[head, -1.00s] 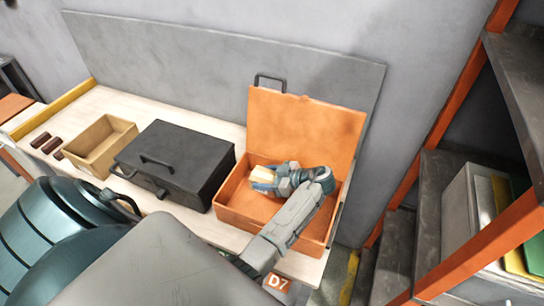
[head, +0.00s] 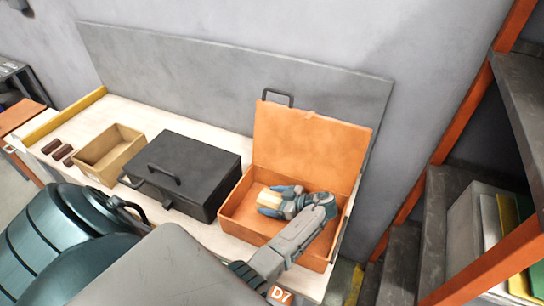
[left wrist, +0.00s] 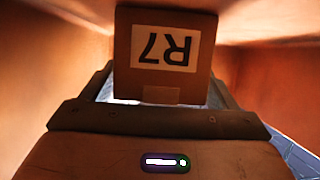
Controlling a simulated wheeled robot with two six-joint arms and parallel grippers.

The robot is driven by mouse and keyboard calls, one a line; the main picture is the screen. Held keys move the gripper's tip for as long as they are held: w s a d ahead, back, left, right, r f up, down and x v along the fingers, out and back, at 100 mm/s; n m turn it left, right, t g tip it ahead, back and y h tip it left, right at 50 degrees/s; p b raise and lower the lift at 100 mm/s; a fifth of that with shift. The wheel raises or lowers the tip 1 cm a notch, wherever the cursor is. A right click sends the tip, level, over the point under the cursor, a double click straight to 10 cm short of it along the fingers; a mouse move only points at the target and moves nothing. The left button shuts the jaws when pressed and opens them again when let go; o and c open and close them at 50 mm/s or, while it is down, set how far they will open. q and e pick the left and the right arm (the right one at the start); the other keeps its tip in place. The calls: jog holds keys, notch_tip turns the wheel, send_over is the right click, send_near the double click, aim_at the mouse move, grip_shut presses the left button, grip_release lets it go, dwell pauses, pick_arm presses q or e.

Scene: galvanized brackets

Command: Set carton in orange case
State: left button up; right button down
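The orange case (head: 240,228) stands open on the bench, its lid (head: 310,145) raised at the back. My left gripper (head: 270,200) is inside the case's opening, low over its floor, with its blue fingers on either side of the small tan carton (head: 267,199). In the left wrist view the carton (left wrist: 164,75) fills the space between the fingers and shows an R7 label, upside down. The gripper looks shut on it. Orange case walls surround it there. I cannot tell whether the carton touches the case floor. My right gripper is not in view.
A closed black case (head: 185,170) stands left of the orange case. Further left are an open tan box (head: 108,155) and several dark brown pieces (head: 62,152). A grey panel (head: 200,75) backs the bench. Shelving with an orange post (head: 455,125) stands at the right.

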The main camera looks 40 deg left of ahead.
aim_at(277, 201)
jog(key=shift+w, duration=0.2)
pick_arm(q)
jog(key=shift+d, duration=0.1)
jog(key=shift+w+d+b, duration=0.15)
jog(key=shift+d+b, duration=0.2)
jog(key=shift+d, duration=0.05)
jog(key=b+v, duration=0.3)
jog(key=v, duration=0.3)
jog(key=shift+r, duration=0.1)
jog(key=shift+d+r, duration=0.15)
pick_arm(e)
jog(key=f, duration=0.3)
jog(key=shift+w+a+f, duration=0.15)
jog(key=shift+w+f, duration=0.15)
pick_arm(q)
jog(key=shift+c, duration=0.4)
